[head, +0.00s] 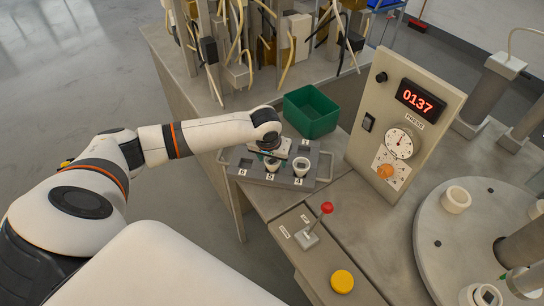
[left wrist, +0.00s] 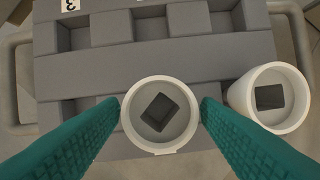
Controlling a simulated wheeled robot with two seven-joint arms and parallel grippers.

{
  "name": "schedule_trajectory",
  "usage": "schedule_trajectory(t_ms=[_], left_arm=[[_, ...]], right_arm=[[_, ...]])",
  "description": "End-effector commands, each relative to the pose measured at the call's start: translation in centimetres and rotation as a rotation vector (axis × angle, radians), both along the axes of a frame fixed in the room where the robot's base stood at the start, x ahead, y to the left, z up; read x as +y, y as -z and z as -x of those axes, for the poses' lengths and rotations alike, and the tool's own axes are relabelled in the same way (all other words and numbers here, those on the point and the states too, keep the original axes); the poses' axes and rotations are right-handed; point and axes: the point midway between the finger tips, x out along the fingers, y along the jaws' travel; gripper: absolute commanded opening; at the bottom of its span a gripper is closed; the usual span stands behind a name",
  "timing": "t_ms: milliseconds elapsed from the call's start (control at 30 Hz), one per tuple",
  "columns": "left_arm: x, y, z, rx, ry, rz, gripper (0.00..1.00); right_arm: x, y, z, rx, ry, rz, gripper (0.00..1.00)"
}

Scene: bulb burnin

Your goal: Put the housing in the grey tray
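The grey tray (head: 246,163) lies on the bench, with numbered pockets and a handle at each end. It also shows in the left wrist view (left wrist: 160,66). A white round housing (head: 271,163) with a dark square inside is at the middle front pocket, by label 5. In the left wrist view this housing (left wrist: 160,115) is between my left gripper's teal fingertips (left wrist: 160,104), which appear to touch both sides. How deep it sits is hidden. A second white housing (left wrist: 270,98) stands to its right, by label 4 in the head view (head: 301,165). My right gripper is out of view.
A green bin (head: 311,111) stands behind the tray. A press panel (head: 404,128) reading 0137 stands to the right. A red-knobbed lever (head: 326,207) and yellow button (head: 342,281) are in front. A round table (head: 480,240) at right carries white parts. Cabled fixtures stand behind.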

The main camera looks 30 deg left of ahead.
Motion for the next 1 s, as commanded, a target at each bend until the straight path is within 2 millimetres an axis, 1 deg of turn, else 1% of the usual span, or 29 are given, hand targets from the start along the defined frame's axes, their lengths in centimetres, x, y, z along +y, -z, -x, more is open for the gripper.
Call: schedule_trajectory(t_ms=[33, 67, 333, 467, 567, 800, 900, 1000], left_arm=[[0.0, 0.0, 0.0, 0.000, 0.000, 0.000, 0.66], [0.0, 0.0, 0.0, 0.000, 0.000, 0.000, 0.68], [0.0, -0.1, 0.0, -0.001, 0.000, 0.000, 0.68], [0.0, -1.0, 0.1, -0.002, 0.000, -0.001, 0.68], [-0.2, -2.6, 0.5, -0.003, 0.002, 0.000, 0.68], [-0.6, -7.7, 1.8, -0.005, 0.002, 0.000, 0.68], [-0.7, -9.5, 2.4, -0.004, 0.001, -0.001, 0.68], [-0.8, -10.8, 2.7, -0.002, -0.001, 0.001, 0.68]], right_arm=[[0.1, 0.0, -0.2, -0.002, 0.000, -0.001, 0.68], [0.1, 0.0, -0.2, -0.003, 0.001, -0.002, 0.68], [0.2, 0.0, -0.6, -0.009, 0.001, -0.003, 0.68], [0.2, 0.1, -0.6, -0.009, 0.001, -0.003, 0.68], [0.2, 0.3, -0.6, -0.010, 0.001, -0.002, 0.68], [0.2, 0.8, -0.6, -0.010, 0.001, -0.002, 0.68], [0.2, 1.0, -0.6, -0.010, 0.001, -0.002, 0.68], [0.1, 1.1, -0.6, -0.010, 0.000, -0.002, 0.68]])
